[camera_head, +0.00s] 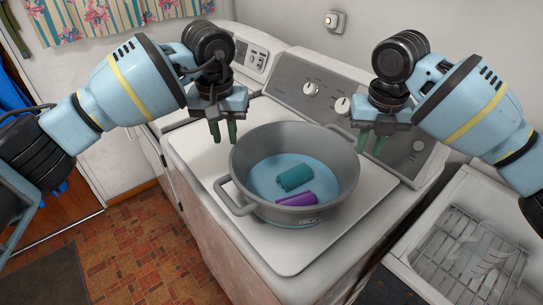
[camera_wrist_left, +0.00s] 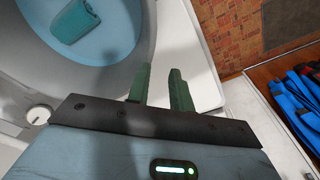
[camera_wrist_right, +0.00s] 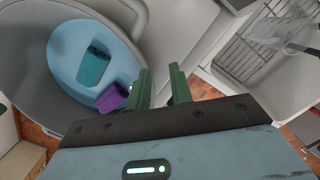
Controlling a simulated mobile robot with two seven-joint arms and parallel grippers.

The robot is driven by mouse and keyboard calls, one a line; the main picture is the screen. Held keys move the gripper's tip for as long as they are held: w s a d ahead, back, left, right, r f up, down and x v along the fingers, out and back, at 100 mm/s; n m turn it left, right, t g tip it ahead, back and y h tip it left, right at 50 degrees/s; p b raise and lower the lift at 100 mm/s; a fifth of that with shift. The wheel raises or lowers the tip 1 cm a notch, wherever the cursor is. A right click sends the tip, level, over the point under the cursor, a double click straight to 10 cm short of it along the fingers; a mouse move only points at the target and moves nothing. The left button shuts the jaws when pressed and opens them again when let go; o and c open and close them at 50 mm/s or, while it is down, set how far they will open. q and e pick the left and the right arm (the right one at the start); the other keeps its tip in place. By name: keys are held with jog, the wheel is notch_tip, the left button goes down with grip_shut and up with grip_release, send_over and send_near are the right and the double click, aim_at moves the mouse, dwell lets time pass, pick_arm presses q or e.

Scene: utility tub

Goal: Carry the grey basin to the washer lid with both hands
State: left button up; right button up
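The grey basin (camera_head: 290,217) sits upright on the white washer lid (camera_head: 205,160). One loop handle (camera_head: 235,207) shows at its front left; the opposite side is partly behind my right gripper. Inside, on a blue, water-like area, lie a teal item (camera_head: 294,177) and a purple item (camera_head: 294,199). My left gripper (camera_head: 222,138) is open and empty, fingers down, just beyond the basin's back-left rim. My right gripper (camera_head: 371,148) is open and empty by the back-right rim. Gaps between fingers show in the left wrist view (camera_wrist_left: 161,75) and right wrist view (camera_wrist_right: 160,75).
The washer's control panel with knobs (camera_head: 310,89) stands behind the basin. A second appliance (camera_head: 262,58) is at the back left. An open white tub with a wire rack (camera_head: 465,262) is at the lower right. Tiled floor (camera_head: 130,250) lies at left.

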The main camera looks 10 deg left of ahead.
pick_arm(q)
notch_tip(320, 180, up, 12)
jog(key=s, duration=0.1)
pick_arm(e)
notch_tip(320, 180, up, 12)
jog(key=s, duration=0.1)
dwell(0.8)
pick_arm(q)
jog(key=shift+s+f, duration=0.1)
pick_arm(e)
jog(key=shift+s, duration=0.1)
